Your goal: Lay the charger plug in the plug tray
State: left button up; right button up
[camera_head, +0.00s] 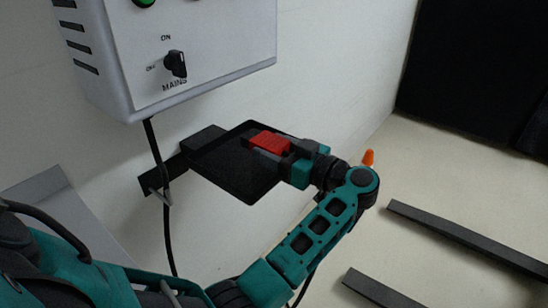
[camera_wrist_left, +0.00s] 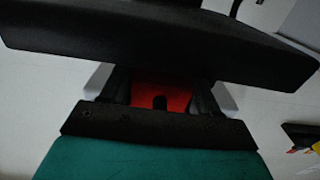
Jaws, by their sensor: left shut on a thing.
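The charger plug (camera_head: 270,143) is a red block between the fingers of my left gripper (camera_head: 273,150). The plug tray (camera_head: 243,192) is a black, flat tray with a thin rim, standing out from the wall. In the head view the gripper reaches in from the right and the plug overlaps the tray's right part; I cannot tell whether it touches the tray floor. In the left wrist view the red plug (camera_wrist_left: 160,95) shows between the fingers, and a dark slab, probably the tray (camera_wrist_left: 150,42), crosses in front and hides its far end. My right gripper is not in view.
A grey wall box (camera_head: 200,60) with a MAINS knob (camera_head: 175,64) hangs above the tray. A black cable (camera_head: 165,215) hangs down left of the tray. Dark bars (camera_head: 465,238) lie on the floor at the right, and a small orange cone-shaped thing (camera_head: 369,158) shows behind my wrist.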

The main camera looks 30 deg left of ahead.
pick_arm(q)
jog(key=shift+f, duration=0.7)
jog(key=shift+f, duration=0.1)
